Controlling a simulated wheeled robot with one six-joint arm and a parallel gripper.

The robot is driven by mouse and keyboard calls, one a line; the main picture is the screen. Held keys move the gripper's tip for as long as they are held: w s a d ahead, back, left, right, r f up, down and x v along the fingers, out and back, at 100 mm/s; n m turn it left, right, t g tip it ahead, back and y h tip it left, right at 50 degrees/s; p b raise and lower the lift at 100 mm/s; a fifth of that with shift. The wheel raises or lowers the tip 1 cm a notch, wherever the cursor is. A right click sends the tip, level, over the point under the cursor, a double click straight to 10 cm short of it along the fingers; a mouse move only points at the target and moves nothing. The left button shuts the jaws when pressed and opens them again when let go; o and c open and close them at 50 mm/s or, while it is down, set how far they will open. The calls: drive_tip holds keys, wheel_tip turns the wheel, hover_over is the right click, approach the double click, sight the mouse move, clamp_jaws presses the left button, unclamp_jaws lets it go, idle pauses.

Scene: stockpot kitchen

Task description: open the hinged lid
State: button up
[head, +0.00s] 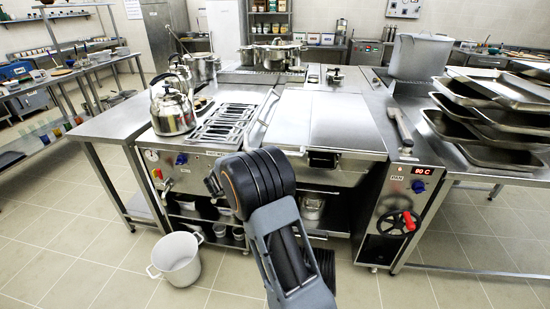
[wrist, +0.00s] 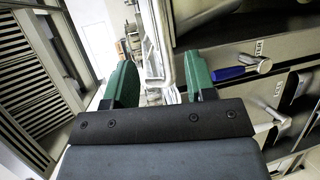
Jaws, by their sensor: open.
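The steel lid (head: 343,122) lies flat and closed on the wide pan unit in the middle of the head view. My arm stands in front of the unit and hides my gripper in the head view. In the wrist view my gripper (wrist: 159,66) is open, with two green fingers apart. A bright metal bar (wrist: 163,45) shows in the gap between them, and nothing is visibly gripped. I cannot tell whether the fingers touch the bar or whether it belongs to the lid.
A kettle (head: 173,108) stands left of the unit. A white pot (head: 177,258) sits on the floor at front left. Stacked trays (head: 510,157) lie on the right table. A blue-handled valve (wrist: 238,72) juts out right of my fingers. The floor at front right is clear.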

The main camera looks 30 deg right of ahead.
drive_tip(key=x, duration=0.4)
drive_tip(key=p+x, duration=0.1)
drive_tip(key=x, duration=0.9)
drive_tip(key=shift+w+p, duration=0.3)
clamp_jaws()
